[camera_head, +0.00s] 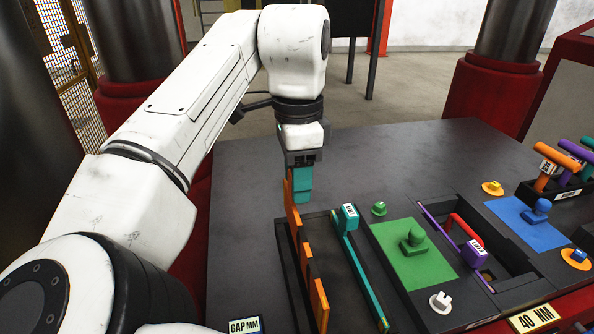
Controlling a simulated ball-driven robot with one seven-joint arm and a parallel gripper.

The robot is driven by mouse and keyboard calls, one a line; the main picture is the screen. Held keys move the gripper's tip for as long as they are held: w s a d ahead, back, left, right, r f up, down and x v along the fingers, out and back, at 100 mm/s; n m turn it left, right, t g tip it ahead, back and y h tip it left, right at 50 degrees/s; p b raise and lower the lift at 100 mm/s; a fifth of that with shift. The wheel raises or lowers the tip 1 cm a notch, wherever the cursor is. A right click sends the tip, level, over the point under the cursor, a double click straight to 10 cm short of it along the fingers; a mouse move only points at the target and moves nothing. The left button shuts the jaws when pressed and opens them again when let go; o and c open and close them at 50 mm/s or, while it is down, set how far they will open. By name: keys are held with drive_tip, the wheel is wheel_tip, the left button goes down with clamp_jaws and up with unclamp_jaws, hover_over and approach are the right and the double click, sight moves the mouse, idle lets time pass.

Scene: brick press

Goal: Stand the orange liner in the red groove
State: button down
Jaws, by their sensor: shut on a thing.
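An orange strip (292,213), which I take for the orange liner, stands on edge at the left end of a dark frame (288,268). More orange pieces (319,301) stand in line nearer to me; I cannot tell whether they join it. My gripper (303,190), with teal fingers, points down at the strip's far end and is shut on it; the fingers partly hide the contact. I cannot make out a red groove. A red handle (463,226) shows beside a purple strip (440,226) in the dark recess at right.
A green plate (412,256) and a blue plate (528,221) carry knobs. A rack (554,194) with coloured handles stands at far right. The table's back middle (400,160) is clear.

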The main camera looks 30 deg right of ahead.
drive_tip(key=shift+f+b, duration=0.45)
drive_tip(key=shift+f, duration=1.5)
drive_tip(key=shift+s, duration=0.1)
